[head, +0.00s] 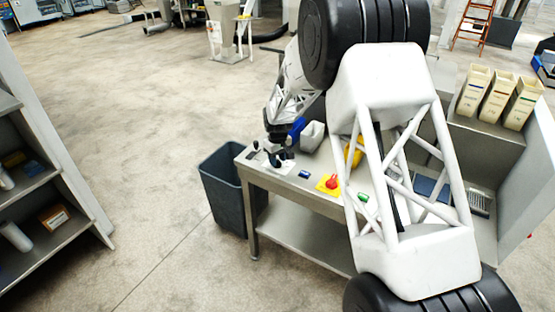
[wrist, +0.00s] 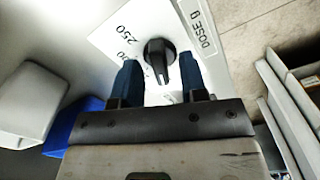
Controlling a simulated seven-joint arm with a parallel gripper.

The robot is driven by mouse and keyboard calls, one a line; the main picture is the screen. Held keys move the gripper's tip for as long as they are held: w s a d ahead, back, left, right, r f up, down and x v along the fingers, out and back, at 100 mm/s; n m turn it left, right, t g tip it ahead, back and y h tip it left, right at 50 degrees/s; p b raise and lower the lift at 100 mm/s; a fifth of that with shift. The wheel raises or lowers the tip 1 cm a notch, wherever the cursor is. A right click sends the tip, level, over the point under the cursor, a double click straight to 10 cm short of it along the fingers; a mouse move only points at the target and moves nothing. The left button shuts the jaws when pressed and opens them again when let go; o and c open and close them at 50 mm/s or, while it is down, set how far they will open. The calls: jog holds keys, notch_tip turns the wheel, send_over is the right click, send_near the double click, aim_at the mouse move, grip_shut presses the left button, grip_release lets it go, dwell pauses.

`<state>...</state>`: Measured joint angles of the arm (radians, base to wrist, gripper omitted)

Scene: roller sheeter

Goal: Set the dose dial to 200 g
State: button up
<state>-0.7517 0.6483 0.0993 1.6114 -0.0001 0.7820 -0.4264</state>
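The dose dial (wrist: 159,55) is a black knob on a white scale plate, seen in the wrist view at the upper middle. The plate reads "250" above left, a partly hidden number ending in 0 below it, and "DOSE" with a partly legible letter at the right. My gripper (wrist: 160,78) is open, its two blue-padded fingers on either side of the knob's lower part with gaps visible; contact cannot be told. The dial's exact setting cannot be read.
The metal bench (head: 310,198) also bears a red button on a yellow base (head: 331,182), a blue item (head: 304,174) and a green item (head: 363,197). A dark bin (head: 224,178) stands at its left end. Pale bins (head: 497,97) stand at right.

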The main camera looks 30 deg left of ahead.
jog(key=shift+f, duration=0.2)
grip_shut()
